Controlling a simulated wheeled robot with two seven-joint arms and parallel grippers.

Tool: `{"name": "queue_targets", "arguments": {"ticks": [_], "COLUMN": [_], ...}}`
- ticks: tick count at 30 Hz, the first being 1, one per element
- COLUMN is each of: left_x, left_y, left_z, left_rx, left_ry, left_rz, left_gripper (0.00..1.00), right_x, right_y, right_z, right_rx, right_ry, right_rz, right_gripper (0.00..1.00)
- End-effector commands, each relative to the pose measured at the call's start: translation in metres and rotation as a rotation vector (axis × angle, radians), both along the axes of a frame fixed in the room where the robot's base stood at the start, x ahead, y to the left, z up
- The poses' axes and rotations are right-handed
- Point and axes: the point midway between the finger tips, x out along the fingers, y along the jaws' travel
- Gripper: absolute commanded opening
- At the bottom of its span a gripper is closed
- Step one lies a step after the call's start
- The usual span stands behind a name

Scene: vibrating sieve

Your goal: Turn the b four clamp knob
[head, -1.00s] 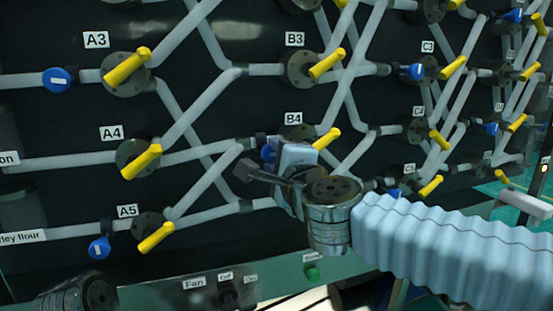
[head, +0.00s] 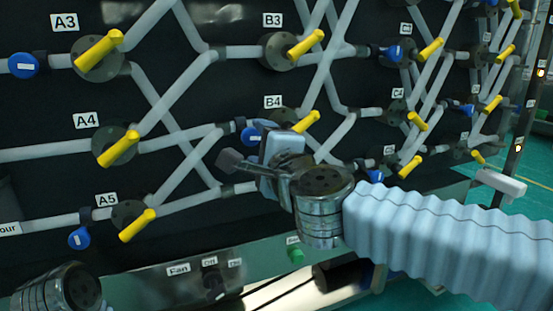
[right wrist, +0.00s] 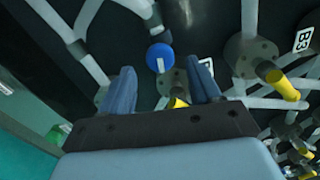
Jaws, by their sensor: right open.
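The B4 label (head: 273,101) is on the dark pipe panel, above a valve with a yellow handle (head: 306,121). A blue clamp knob (head: 252,134) sits left of this valve, partly hidden behind my right gripper (head: 236,163). In the right wrist view, the blue knob (right wrist: 160,57) shows beyond and between the two spread fingers of my right gripper (right wrist: 162,82), apart from them. The yellow handle (right wrist: 178,102) shows close to the right finger there. The right gripper is open and empty. Only a metal joint of my left arm shows at the bottom left; its gripper is out of view.
The A4 yellow handle (head: 119,148) and B3 yellow handle (head: 306,43) stick out from the panel nearby. Grey pipes cross around B4. A green ledge (head: 140,291) with a Fan label (head: 178,269) runs below the panel.

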Motion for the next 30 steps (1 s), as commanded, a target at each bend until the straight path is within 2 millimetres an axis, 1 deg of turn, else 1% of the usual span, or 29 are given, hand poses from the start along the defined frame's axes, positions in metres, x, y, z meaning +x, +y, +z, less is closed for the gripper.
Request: {"name": "queue_targets", "arguments": {"ticks": [1,3,9,12,15,19,26,29,30], "left_x": [0.0,0.0,-0.001,-0.001,-0.002,-0.002,-0.002,-0.002,-0.002], "left_y": [0.0,-0.001,-0.002,-0.003,-0.004,-0.004,-0.004,-0.004,-0.004], "left_z": [0.001,0.003,0.009,0.011,0.013,0.013,0.013,0.013,0.013], "left_rx": [0.0,-0.001,-0.003,-0.004,-0.005,-0.007,-0.007,-0.007,-0.007], "left_ry": [0.0,0.0,0.001,0.003,0.003,0.003,0.003,0.003,0.003], "left_rz": [0.0,-0.001,-0.004,-0.006,-0.007,-0.008,-0.008,-0.008,-0.008], "left_gripper": [0.62,0.62,0.62,0.62,0.62,0.62,0.62,0.62,0.62], "right_x": [-0.012,-0.029,-0.075,-0.091,-0.102,-0.109,-0.109,-0.105,-0.099], "right_y": [-0.004,-0.01,-0.025,-0.03,-0.034,-0.036,-0.036,-0.035,-0.035], "right_z": [0.002,0.003,0.003,0.002,0.002,0.0,0.0,-0.004,-0.011], "right_rx": [0.0,0.002,0.0,0.0,0.0,0.0,0.0,-0.013,-0.034], "right_ry": [-0.003,-0.005,-0.004,-0.003,-0.002,-0.001,-0.001,0.005,0.013], "right_rz": [0.0,0.0,-0.001,-0.002,-0.001,-0.001,-0.001,-0.003,-0.005], "right_gripper": [0.63,0.63,0.63,0.63,0.63,0.63,0.63,0.63,0.63]}}
